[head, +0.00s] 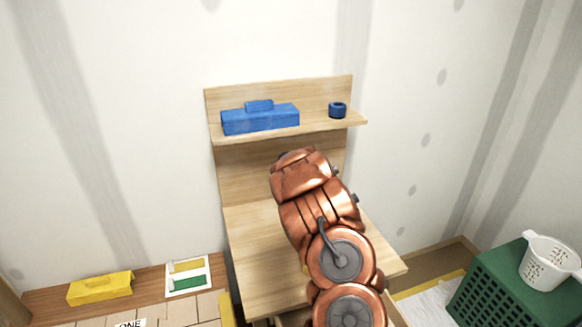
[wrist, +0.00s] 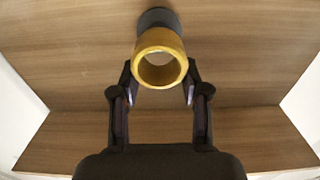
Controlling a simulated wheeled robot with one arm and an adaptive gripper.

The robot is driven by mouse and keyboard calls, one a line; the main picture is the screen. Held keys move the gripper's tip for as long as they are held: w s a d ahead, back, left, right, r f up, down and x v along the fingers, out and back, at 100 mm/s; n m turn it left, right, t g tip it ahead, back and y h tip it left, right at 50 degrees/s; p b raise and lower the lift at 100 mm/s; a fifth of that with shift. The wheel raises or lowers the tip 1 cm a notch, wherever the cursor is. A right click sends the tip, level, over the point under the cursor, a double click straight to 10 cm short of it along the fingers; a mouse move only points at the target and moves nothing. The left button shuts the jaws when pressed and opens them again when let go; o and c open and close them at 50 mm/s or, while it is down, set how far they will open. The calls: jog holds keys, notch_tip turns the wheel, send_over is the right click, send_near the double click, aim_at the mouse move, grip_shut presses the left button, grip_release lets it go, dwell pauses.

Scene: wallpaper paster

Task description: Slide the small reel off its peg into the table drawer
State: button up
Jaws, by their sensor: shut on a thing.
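The small reel looks like a hollow yellow ring (wrist: 160,41) in the wrist view, its open end facing the camera. A dark grey round piece (wrist: 158,18) shows just behind it; I cannot tell whether this is the peg or part of the reel. My gripper (wrist: 160,82) has one finger on each side of the ring and is shut on it. In the head view my copper arm hides the gripper and the reel. The table (head: 262,262) is light wood. I cannot make out its drawer clearly.
A blue box (head: 260,119) and a small dark blue ring (head: 337,110) sit on the shelf (head: 318,127) behind the table. A green crate (head: 508,290) with a white basket (head: 549,264) stands at right. A yellow block (head: 100,289) and a tray (head: 188,277) lie at left.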

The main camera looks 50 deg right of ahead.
jog(key=shift+s, duration=0.1)
jog(key=shift+b+v, duration=0.3)
jog(key=shift+v, duration=1.65)
